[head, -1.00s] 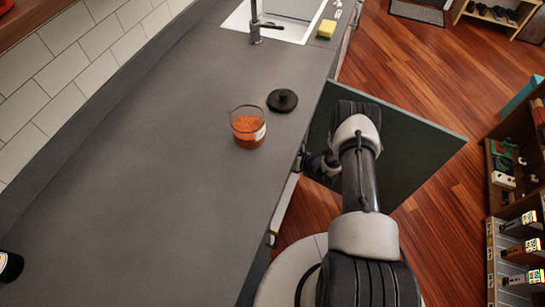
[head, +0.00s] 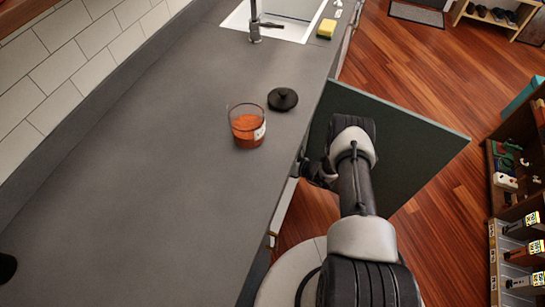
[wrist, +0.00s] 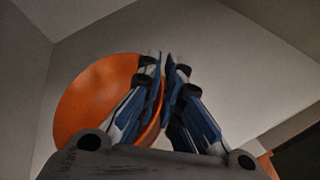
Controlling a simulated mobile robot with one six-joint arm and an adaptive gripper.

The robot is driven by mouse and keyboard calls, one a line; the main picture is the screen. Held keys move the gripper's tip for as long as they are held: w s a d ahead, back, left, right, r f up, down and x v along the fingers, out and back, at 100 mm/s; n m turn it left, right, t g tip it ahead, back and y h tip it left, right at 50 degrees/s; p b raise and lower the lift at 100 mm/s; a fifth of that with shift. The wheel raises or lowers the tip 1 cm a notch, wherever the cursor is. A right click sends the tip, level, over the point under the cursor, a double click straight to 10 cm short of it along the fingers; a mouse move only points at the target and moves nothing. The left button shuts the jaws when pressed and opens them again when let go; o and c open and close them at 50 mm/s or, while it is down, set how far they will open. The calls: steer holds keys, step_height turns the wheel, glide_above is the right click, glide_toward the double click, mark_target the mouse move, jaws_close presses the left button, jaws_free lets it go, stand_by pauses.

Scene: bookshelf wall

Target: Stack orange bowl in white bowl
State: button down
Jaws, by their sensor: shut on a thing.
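The orange bowl (wrist: 90,100) shows in the wrist view, left of the middle, tilted with its round face toward the camera. My gripper (wrist: 163,62), with blue and grey fingers, is closed on the bowl's right edge; the fingertips sit close together there. In the head view my arm reaches down beside the counter to an open cabinet, and the gripper and bowl are hidden. No white bowl can be made out in any view.
An open green cabinet door (head: 415,150) stands right of my arm. Plain grey walls (wrist: 235,60) surround the bowl. The counter (head: 150,190) holds a glass jar with orange contents (head: 247,128), a black lid (head: 283,99) and a yellow sponge (head: 326,28).

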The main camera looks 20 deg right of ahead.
steer(key=c, duration=1.8)
jaws_free()
steer(key=shift+s+a+f, duration=0.2)
steer(key=shift+s+f, duration=0.15)
steer(key=shift+f, duration=0.05)
steer(key=shift+r, duration=0.3)
steer(key=p+v, duration=0.1)
steer(key=v, duration=0.3)
steer(key=p+v, duration=0.1)
steer(key=v, duration=0.3)
steer(key=r+p+v, duration=0.1)
steer(key=v, duration=0.3)
steer(key=shift+w+d+r+p, duration=0.1)
steer(key=shift+w+d+p, duration=0.05)
steer(key=shift+w+p, duration=0.15)
